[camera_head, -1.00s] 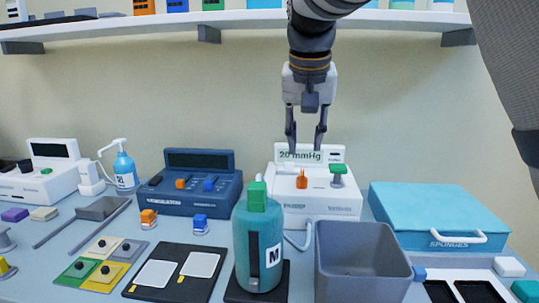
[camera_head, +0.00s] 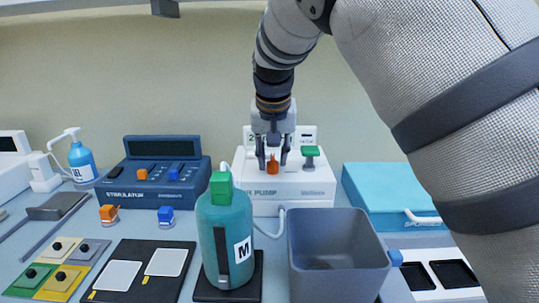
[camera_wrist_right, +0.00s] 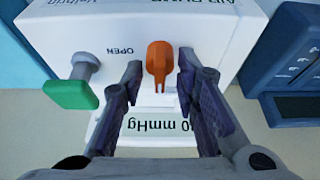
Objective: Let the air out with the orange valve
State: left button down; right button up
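The white air pump (camera_head: 303,190) stands on the counter near the wall. Its orange valve (camera_head: 272,166) sticks up from its top. In the right wrist view the valve (camera_wrist_right: 159,62) sits between my fingertips, beside the printed word OPEN. My right gripper (camera_head: 272,160) is open, one finger on each side of the valve. In the wrist view a gap shows between the valve and each finger (camera_wrist_right: 161,72). The pump's display (camera_wrist_right: 160,126) reads "0 mmHg" in part; a finger hides the rest. My left gripper is not in view.
A green-topped knob (camera_wrist_right: 70,93) stands on the pump beside the valve. A teal bottle marked M (camera_head: 222,240) and a grey bin (camera_head: 340,225) stand in front. A blue stimulator (camera_head: 150,185) is left, a blue sponge box (camera_head: 385,190) right.

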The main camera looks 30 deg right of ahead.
grip_shut()
